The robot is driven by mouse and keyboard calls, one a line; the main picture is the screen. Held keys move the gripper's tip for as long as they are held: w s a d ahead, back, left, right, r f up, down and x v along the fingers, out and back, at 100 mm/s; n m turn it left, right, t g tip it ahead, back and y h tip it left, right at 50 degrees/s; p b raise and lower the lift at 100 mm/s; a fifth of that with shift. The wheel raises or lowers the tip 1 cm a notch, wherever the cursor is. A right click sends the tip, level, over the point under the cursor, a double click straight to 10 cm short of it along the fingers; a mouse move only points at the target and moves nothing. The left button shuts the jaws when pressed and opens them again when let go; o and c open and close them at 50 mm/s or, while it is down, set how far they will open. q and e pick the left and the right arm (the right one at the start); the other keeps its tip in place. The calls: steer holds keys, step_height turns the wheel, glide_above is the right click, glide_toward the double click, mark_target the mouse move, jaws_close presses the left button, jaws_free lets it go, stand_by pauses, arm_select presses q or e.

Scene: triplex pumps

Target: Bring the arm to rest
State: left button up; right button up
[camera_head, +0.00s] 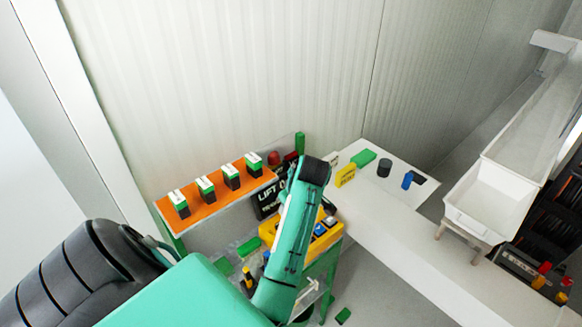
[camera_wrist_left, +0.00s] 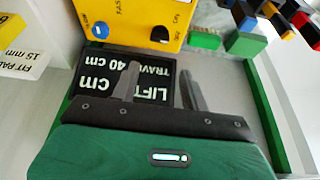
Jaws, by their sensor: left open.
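My left arm (camera_head: 292,235), teal with a dark joint at its top, rises in the middle of the head view in front of the orange shelf's right end. Its gripper is hidden in that view. In the left wrist view my left gripper (camera_wrist_left: 159,72) shows two grey fingers apart with nothing between them. Behind the fingers is a black sign (camera_wrist_left: 150,88) with white "LIFT" and "TRAVEL 40 cm" lettering, upside down there. I cannot tell how far the fingers are from it. My right gripper is in neither view.
An orange shelf (camera_head: 210,204) holds several green-and-black blocks. A yellow control box (camera_head: 328,240) sits beside my arm; it also shows in the left wrist view (camera_wrist_left: 130,14). A white table (camera_head: 390,212) carries small parts. A white bin (camera_head: 492,198) stands right.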

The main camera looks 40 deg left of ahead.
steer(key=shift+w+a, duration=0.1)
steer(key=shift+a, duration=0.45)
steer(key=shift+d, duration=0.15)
